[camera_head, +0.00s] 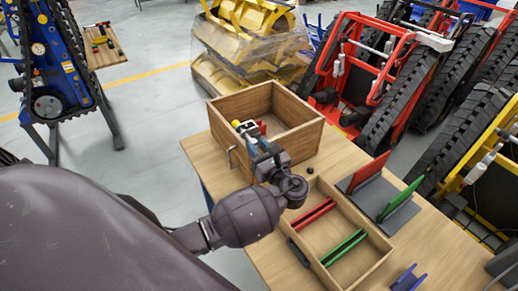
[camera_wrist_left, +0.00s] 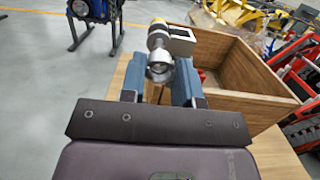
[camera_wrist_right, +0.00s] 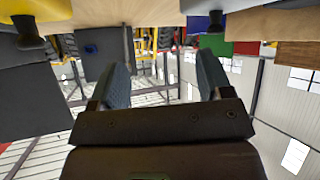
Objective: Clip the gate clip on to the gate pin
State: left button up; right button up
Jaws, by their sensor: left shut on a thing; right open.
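My left gripper (camera_head: 258,150) is shut on a silver, white and yellow device (camera_wrist_left: 160,65). The device has a round metal body and a white block with a dark panel. In the head view the device (camera_head: 243,127) shows in front of the left part of an open wooden box (camera_head: 230,107); I cannot tell whether it touches it. My right gripper (camera_wrist_right: 162,76) is open and empty in the right wrist view and does not show in the head view. I cannot make out the gate clip or the gate pin for sure.
A wooden tray (camera_head: 385,249) with red and green bars stands on the table (camera_head: 432,237). A grey stand (camera_head: 393,203) holds red and green plates. A blue part (camera_head: 408,278) lies at the front right. A blue tracked carrier (camera_head: 60,62) stands left, red ones (camera_head: 365,62) at the right.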

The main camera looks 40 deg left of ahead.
pick_arm(q)
jog(key=shift+x, duration=0.95)
dwell(1.2)
jog(key=o, duration=1)
jog(key=shift+f, duration=0.1)
pick_arm(e)
jog(key=shift+f, duration=0.1)
pick_arm(q)
jog(key=b+v, duration=0.1)
jog(key=v, duration=0.9)
jog(key=shift+s+d+b, duration=0.2)
jog(key=shift+d+b, duration=0.1)
pick_arm(e)
jog(key=shift+w+f, duration=0.15)
jog(key=shift+w, duration=0.2)
